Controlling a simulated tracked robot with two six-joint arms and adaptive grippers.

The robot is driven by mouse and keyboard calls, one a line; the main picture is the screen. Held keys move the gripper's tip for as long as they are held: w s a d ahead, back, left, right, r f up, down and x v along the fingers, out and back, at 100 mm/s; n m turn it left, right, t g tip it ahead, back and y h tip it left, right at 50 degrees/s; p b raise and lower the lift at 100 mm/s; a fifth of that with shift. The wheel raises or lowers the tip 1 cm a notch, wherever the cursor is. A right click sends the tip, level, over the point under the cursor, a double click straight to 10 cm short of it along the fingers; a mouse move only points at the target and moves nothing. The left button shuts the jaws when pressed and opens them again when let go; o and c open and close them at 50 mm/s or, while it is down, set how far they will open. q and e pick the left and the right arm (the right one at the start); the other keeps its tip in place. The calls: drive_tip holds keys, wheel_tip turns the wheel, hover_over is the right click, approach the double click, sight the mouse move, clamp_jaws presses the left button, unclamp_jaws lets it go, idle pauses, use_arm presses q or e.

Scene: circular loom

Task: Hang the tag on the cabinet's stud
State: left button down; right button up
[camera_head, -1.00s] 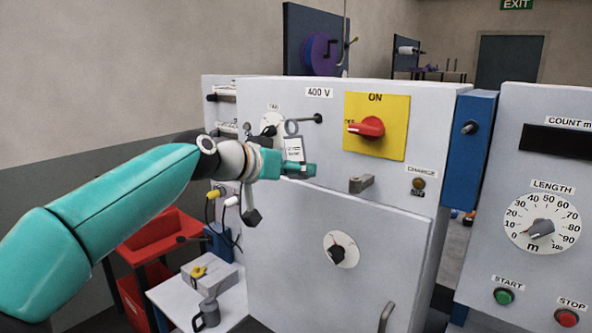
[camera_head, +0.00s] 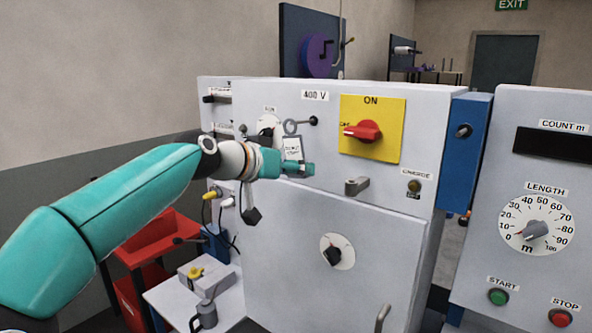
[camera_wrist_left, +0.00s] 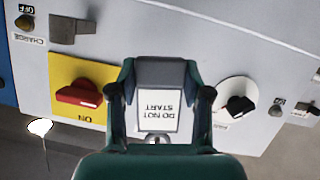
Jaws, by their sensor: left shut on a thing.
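The tag (camera_head: 292,148) is a small pale plate with a grey ring on top; it hangs upright in front of the cabinet (camera_head: 280,230). Its "DO NOT START" text shows upside down in the left wrist view (camera_wrist_left: 158,103). My left gripper (camera_head: 300,169) is shut on the tag's lower part. The stud (camera_head: 314,120) sticks out of the cabinet face below the "400 V" label. The ring overlaps the stud's left end in the head view; I cannot tell whether it is around it or only in front. My right gripper is not in view.
The yellow plate with the red switch (camera_head: 362,131) is right of the stud. A dark knob on a white dial (camera_head: 267,125) is left of the tag. A grey handle (camera_head: 356,186) juts out below right. A mug (camera_head: 204,316) stands on the low table.

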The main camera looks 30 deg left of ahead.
use_arm(q)
drive_tip(key=shift+w, duration=0.6)
drive_tip(key=shift+w+p, duration=0.25)
drive_tip(key=shift+p, duration=0.05)
drive_tip(key=shift+d+f, duration=0.1)
drive_tip(key=shift+f, duration=0.2)
idle(0.6)
drive_tip(key=shift+c, duration=2.1)
unclamp_jaws()
drive_tip(key=shift+r, duration=0.1)
drive_tip(key=shift+s+b, duration=0.15)
drive_tip(key=shift+b, duration=0.15)
drive_tip(key=b+v, duration=0.2)
drive_tip(key=v, duration=0.6)
drive_tip(key=shift+s+f, duration=0.25)
drive_tip(key=shift+s, duration=0.2)
